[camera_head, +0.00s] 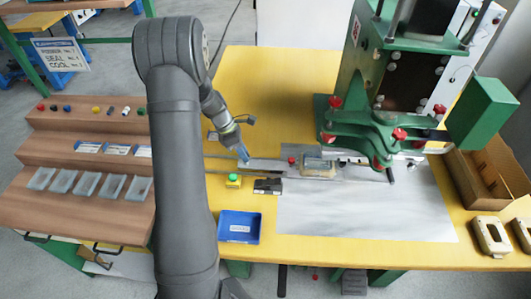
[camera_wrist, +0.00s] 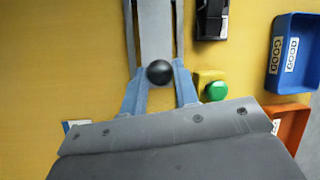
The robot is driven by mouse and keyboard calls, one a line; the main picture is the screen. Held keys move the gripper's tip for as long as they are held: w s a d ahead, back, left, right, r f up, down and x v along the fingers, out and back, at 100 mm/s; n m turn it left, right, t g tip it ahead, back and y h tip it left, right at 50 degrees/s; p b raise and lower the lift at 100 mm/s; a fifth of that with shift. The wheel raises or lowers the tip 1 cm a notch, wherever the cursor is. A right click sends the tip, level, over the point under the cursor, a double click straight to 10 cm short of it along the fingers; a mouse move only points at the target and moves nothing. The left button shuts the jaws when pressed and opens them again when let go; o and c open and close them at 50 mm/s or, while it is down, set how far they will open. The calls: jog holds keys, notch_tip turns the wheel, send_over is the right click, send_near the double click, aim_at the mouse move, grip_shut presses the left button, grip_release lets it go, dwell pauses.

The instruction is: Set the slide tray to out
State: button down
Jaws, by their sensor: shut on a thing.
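The slide tray (camera_head: 265,165) is a flat grey plate on rails, running from the left of the green press toward my arm. It also shows in the wrist view as a grey strip (camera_wrist: 155,30) between two rails. A round black knob (camera_wrist: 159,72) sits at its near end. My gripper (camera_head: 243,156) is at that end of the tray. In the wrist view my gripper (camera_wrist: 159,80) has its blue fingers on both sides of the knob, shut on it. A pale part with a bluish top (camera_head: 318,166) sits on the tray, left of the press head.
The green press (camera_head: 390,130) stands over the right part of the rails. A green button on a yellow box (camera_head: 233,180), a black device (camera_head: 268,186) and a blue bin (camera_head: 239,227) lie close in front of the tray. A cardboard box (camera_head: 490,165) stands at right.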

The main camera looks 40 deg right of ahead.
jog(key=w+a, duration=1)
jog(key=shift+a, duration=0.1)
jog(key=shift+w, duration=0.15)
jog(key=c, duration=1.1)
grip_release()
jog(key=shift+a, duration=0.1)
jog(key=v, duration=1.7)
jog(key=shift+w+r, duration=0.1)
jog(key=shift+r, duration=0.15)
jog(key=shift+f, duration=0.1)
